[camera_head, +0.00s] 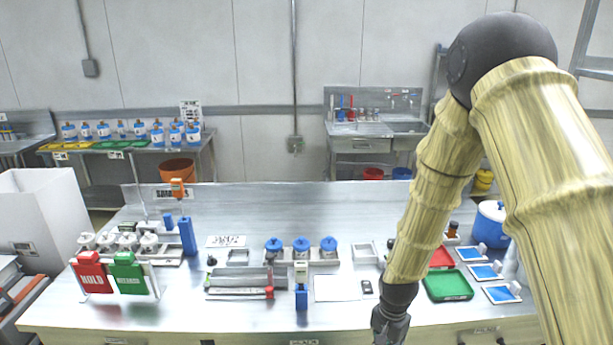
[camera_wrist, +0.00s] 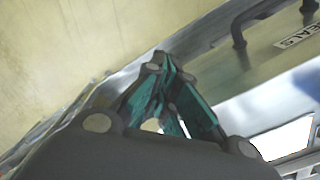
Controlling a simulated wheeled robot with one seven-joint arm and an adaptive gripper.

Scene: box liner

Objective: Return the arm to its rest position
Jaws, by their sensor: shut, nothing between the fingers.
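My arm, wrapped in a bamboo-like pattern, comes in from the right in the head view and bends down to my gripper (camera_head: 390,325). My gripper is at the front edge of the steel table (camera_head: 345,200), right of centre, and its tips run close to the lower picture edge. In the wrist view my gripper (camera_wrist: 165,65) shows its teal fingers drawn together at the tips. Nothing is held between them.
A green tray (camera_head: 447,286) and blue-and-white pads (camera_head: 486,271) lie right of my gripper. A white sheet (camera_head: 337,289) lies left of it. Red (camera_head: 91,278) and green (camera_head: 128,273) holders stand at the left. In the wrist view a labelled drawer front (camera_wrist: 265,60) is close by.

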